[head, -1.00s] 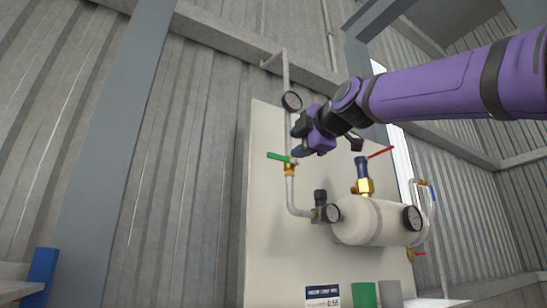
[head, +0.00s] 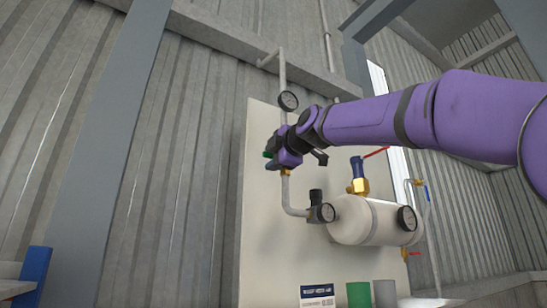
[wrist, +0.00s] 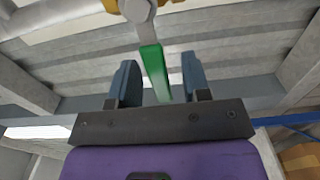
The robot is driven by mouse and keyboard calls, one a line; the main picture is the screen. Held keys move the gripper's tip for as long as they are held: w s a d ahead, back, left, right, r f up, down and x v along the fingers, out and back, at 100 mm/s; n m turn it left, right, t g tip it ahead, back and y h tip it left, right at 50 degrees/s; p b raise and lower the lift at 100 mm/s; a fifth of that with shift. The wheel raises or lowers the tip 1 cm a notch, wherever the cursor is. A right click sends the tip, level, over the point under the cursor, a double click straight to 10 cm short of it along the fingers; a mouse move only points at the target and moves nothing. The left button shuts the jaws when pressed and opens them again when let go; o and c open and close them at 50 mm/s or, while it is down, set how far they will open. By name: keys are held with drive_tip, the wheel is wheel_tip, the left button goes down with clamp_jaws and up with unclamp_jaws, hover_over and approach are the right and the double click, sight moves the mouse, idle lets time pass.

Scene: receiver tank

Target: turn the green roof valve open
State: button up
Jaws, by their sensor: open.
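The green valve handle (wrist: 154,72) shows in the wrist view between the two blue-grey fingers of my open gripper (wrist: 157,82). Gaps show on both sides of the handle, with the wider one on the right. In the head view only the green tip of the handle (head: 267,154) shows past my gripper (head: 279,160). The brass valve body (head: 286,172) sits on the vertical grey pipe just below my gripper. My gripper and purple wrist hide most of the handle there.
A cream tank (head: 367,220) with a brass fitting and a red lever (head: 376,152) is at lower right, under my arm. A cream panel (head: 262,230) stands behind.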

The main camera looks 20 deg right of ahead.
clamp_jaws()
drive_tip(key=shift+r, duration=0.1)
drive_tip(key=shift+r+m, duration=0.45)
drive_tip(key=shift+m, duration=0.55)
drive_tip(key=shift+w+d+r+m, duration=0.1)
drive_tip(key=shift+d+r+m, duration=0.1)
drive_tip(key=shift+r+m, duration=0.55)
drive_tip(key=shift+d+r+m, duration=0.2)
drive_tip(key=shift+r+m, duration=0.05)
drive_tip(key=shift+m, duration=0.9)
unclamp_jaws()
